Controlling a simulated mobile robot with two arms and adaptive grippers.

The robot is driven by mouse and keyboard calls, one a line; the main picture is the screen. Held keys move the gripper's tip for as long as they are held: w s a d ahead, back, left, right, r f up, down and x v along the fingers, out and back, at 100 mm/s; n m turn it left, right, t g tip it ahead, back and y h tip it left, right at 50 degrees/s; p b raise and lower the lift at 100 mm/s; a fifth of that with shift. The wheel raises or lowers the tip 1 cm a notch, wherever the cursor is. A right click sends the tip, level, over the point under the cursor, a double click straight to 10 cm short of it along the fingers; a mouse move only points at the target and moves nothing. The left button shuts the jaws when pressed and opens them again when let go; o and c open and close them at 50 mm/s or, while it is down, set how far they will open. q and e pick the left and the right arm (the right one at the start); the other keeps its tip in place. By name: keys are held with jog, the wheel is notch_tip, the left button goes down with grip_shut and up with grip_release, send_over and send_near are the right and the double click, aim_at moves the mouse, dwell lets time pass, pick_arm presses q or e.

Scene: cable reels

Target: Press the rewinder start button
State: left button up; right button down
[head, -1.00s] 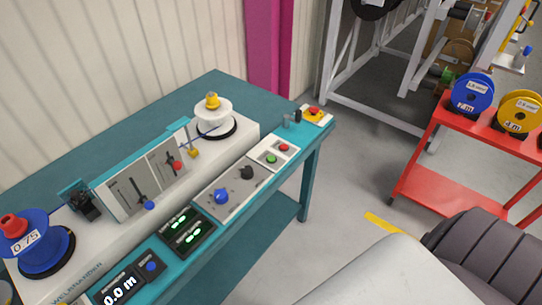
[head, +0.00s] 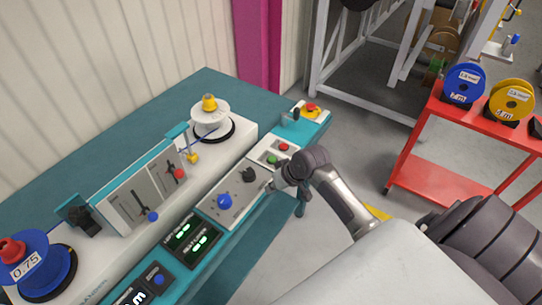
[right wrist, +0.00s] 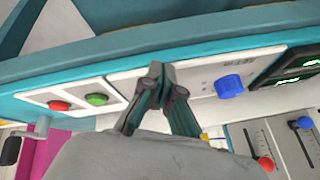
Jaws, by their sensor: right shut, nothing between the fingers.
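The green button (head: 272,160) sits next to a red button (head: 284,147) on a small white panel (head: 262,156) at the front edge of the teal bench. In the right wrist view the green button (right wrist: 97,99) and red button (right wrist: 59,106) are left of my fingers. My right gripper (head: 271,186) is over the bench's front edge, closer to the camera than the green button and apart from it. In the right wrist view its fingertips (right wrist: 156,70) are together and empty, in front of the panel with the knobs. My left gripper is not in view.
A blue knob (head: 224,201) and a black knob (head: 249,174) are on the adjoining panel. A white spool (head: 211,119) stands behind. A red cart (head: 441,164) with reels is at right.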

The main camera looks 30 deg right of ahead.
jog(key=w+d+r+m+t+y, duration=0.1)
jog(key=w+d+r+m+t, duration=0.1)
jog(key=w+d+r, duration=0.6)
jog(key=w+r+t, duration=0.1)
jog(key=w+r, duration=0.1)
jog(key=w, duration=0.1)
jog(key=shift+r+m+y, duration=0.2)
jog(key=shift+m+y, duration=0.1)
jog(key=b, duration=0.7)
send_over(274, 159)
notch_tip(274, 159, down, 7)
jog(key=shift+r, duration=0.1)
notch_tip(274, 159, down, 2)
jog(key=shift+w+b, duration=0.1)
jog(key=shift+b, duration=0.4)
jog(key=shift+f, duration=0.45)
